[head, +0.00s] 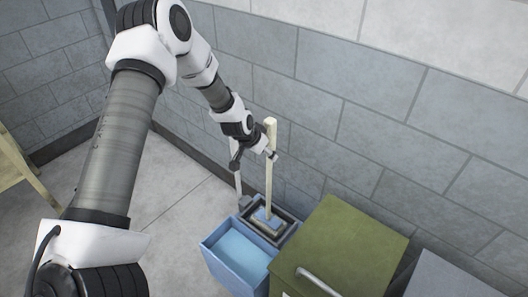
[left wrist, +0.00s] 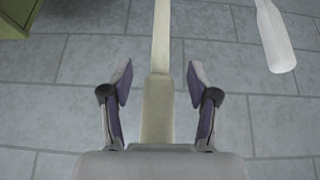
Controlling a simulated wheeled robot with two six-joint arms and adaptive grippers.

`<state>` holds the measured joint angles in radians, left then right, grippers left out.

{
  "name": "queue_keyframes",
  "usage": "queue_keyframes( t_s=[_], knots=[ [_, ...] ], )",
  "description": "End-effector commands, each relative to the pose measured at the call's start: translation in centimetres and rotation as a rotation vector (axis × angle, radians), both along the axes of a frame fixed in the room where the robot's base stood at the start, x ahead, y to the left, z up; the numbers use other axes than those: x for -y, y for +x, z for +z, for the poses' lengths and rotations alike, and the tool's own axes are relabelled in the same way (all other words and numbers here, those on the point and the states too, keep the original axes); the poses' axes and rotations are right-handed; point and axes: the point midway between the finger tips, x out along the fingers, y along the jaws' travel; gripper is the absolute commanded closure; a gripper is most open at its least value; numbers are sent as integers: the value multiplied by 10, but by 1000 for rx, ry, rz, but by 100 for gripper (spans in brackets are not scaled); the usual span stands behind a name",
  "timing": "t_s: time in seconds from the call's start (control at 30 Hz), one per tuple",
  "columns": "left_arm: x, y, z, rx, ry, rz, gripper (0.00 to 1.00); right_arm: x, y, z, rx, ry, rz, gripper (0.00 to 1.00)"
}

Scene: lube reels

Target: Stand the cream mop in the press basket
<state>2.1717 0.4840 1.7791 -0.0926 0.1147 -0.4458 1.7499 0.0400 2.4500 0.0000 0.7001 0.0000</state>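The cream mop (head: 269,185) stands nearly upright, its handle rising from the dark-rimmed press basket (head: 289,232) on the blue bucket (head: 212,262). Its lower end, with a blue-grey part around it, appears inside the basket; its exact seating is too small to tell. My left gripper (head: 270,154) is beside the upper handle. In the left wrist view, its fingers (left wrist: 158,84) are spread on either side of the handle (left wrist: 160,45), with a gap on both sides. My right gripper is not in view.
A thin grey lever (head: 238,184) rises at the basket's left side, close to my left gripper. An olive-green cabinet (head: 345,240) stands right of the bucket. The block wall (head: 350,120) is close behind.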

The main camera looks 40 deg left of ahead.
Motion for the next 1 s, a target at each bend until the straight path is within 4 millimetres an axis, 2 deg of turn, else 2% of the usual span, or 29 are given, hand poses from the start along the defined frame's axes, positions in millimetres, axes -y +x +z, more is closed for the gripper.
queue_keyframes(
  t_s=[0.17, 0.5, 0.6, 0.7, 0.77, 0.87, 0.97, 1.0],
  knots=[
    [0, -3, 13, 0, -2, 2, 40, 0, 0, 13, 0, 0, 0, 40],
    [-5, -42, 88, 0, -5, 4, 40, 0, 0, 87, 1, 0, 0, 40],
    [-6, -52, 102, 0, -3, 3, 40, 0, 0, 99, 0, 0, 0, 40],
    [-6, -59, 108, -2, -2, 2, 40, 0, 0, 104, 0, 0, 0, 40],
    [-1, -66, 102, -19, 2, 1, 40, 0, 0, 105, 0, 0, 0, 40],
    [27, -100, 66, -108, 19, 7, 40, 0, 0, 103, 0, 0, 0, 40],
    [70, -170, 16, -249, 38, 26, 40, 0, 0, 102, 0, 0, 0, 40],
    [86, -203, -1, -306, 42, 34, 40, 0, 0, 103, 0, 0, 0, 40]
  ],
)
